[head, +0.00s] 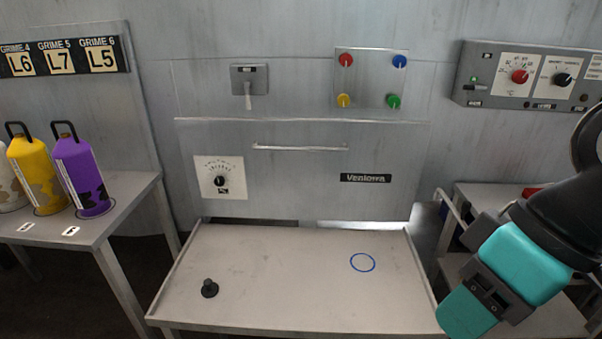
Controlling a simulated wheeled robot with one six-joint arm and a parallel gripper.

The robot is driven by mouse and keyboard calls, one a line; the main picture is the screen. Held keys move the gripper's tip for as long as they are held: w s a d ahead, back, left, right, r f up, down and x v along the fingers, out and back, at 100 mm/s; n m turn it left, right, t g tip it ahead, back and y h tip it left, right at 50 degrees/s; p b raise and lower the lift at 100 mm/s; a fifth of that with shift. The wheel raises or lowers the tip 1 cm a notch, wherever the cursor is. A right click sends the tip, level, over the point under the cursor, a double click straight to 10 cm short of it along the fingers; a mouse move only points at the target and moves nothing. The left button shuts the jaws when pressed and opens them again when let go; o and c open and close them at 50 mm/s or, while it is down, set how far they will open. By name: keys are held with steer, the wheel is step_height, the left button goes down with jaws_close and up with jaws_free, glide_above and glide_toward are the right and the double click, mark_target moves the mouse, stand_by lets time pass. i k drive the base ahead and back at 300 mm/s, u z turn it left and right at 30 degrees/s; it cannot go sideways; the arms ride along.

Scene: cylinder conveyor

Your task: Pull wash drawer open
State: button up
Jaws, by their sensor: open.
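A wide grey front panel with a horizontal bar handle (300,148) stands in the middle of the head view. The panel (290,185) carries a dial on a white plate and a "Ventowa"-like label. Below it a shallow grey tray (240,250) juts toward me, with a blue ring mark and a black knob on it. I cannot tell which of these is the wash drawer. My gripper (492,288), with teal and dark parts, is at the lower right, apart from the handle. It is open, and I see nothing held in it.
A side table (120,195) at left holds yellow (35,170) and purple (84,180) bottles. Colored knobs (370,80) and a lever (249,85) are above the panel. A control box (530,75) hangs upper right. Space before the handle looks clear.

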mark_target(316, 168)
steer(key=u, duration=0.5)
steer(key=k, duration=0.6)
steer(key=u, duration=0.95)
steer(key=i, duration=1.25)
steer(key=z, duration=0.95)
steer(key=i, duration=0.45)
steer(key=z, duration=0.5)
